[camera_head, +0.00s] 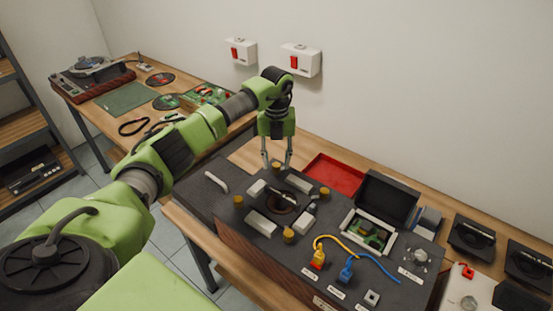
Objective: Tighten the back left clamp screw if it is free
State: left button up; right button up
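A black hi-fi panel (330,268) lies on the wooden bench with a round dark opening (283,207) ringed by pale clamp blocks. Brass-coloured clamp screws stand around it: the back left one (277,169), the back right one (325,192), the front left one (238,201) and the front right one (288,235). My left gripper (277,162) points down over the back left screw, its two fingers apart, one on each side of it. I cannot tell if the fingers touch the screw. My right gripper is not in view.
A red tray (334,174) lies just right of the gripper. An open black case (387,198) and a green circuit board (372,232) stand farther right. Yellow and blue cables (375,262) cross the panel's front. The wall with two red switches (300,61) is close behind.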

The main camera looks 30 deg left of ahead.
pick_arm(q)
jog(key=shift+f, duration=0.55)
grip_shut()
